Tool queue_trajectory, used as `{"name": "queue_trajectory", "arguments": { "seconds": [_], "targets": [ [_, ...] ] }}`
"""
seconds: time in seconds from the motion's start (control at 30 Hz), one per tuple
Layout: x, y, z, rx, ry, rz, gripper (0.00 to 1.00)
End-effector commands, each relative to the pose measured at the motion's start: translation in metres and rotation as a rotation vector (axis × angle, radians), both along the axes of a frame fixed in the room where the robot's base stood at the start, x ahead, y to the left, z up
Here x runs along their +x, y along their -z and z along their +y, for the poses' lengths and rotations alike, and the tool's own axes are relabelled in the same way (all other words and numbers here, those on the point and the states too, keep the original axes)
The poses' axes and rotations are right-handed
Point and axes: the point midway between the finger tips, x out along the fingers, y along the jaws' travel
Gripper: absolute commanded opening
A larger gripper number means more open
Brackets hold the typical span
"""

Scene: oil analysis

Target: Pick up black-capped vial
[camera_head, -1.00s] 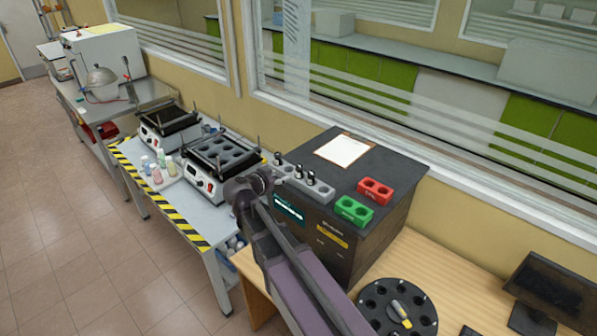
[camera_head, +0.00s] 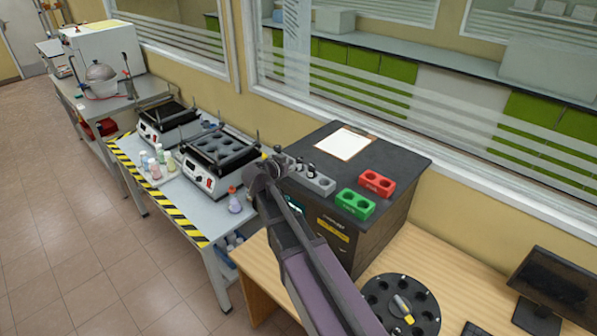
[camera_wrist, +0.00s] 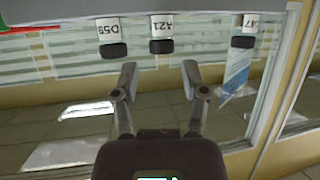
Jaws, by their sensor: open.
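Several black-capped vials stand in a grey rack (camera_head: 323,186) on the dark cabinet in the head view; one vial (camera_head: 311,171) shows clearly, others are partly behind my arm. In the wrist view three white-labelled vials with black caps hang inverted at the top: D59 (camera_wrist: 112,40), A21 (camera_wrist: 161,36) and one ending in 47 (camera_wrist: 244,32). My gripper (camera_wrist: 159,75) is open and empty. Its fingertips are below the A21 cap in the picture, apart from it. The fingers are hard to make out in the head view.
A green rack (camera_head: 355,204) and a red rack (camera_head: 377,183) sit right of the grey rack. A clipboard (camera_head: 343,144) lies behind. A round black carousel (camera_head: 375,299) is on the wooden table.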

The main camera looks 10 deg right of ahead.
Motion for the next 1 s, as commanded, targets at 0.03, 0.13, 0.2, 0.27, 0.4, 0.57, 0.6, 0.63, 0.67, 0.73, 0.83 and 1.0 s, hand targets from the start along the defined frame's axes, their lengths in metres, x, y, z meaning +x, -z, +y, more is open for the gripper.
{"name": "queue_trajectory", "arguments": {
  "seconds": [0.03,0.13,0.2,0.27,0.4,0.57,0.6,0.63,0.67,0.73,0.83,1.0],
  "targets": [
    [0.003,0.003,-0.002,0.000,0.000,0.000,0.57],
    [0.006,0.003,-0.005,0.000,-0.001,0.000,0.57],
    [0.006,0.003,-0.005,0.000,-0.001,0.000,0.57],
    [0.006,0.003,-0.005,0.000,-0.001,0.000,0.57],
    [0.006,0.003,-0.005,0.000,-0.001,0.000,0.57],
    [0.008,0.005,-0.007,-0.001,0.000,0.001,0.57],
    [0.009,0.006,-0.008,-0.001,0.000,0.001,0.57],
    [0.011,0.007,-0.010,-0.001,0.000,0.001,0.57],
    [0.013,0.008,-0.011,-0.001,0.001,0.001,0.57],
    [0.018,0.011,-0.016,-0.001,0.002,0.001,0.57],
    [0.027,0.016,-0.022,0.000,0.001,0.000,0.57],
    [0.038,0.023,-0.034,0.000,0.001,0.000,0.57]
  ]
}}
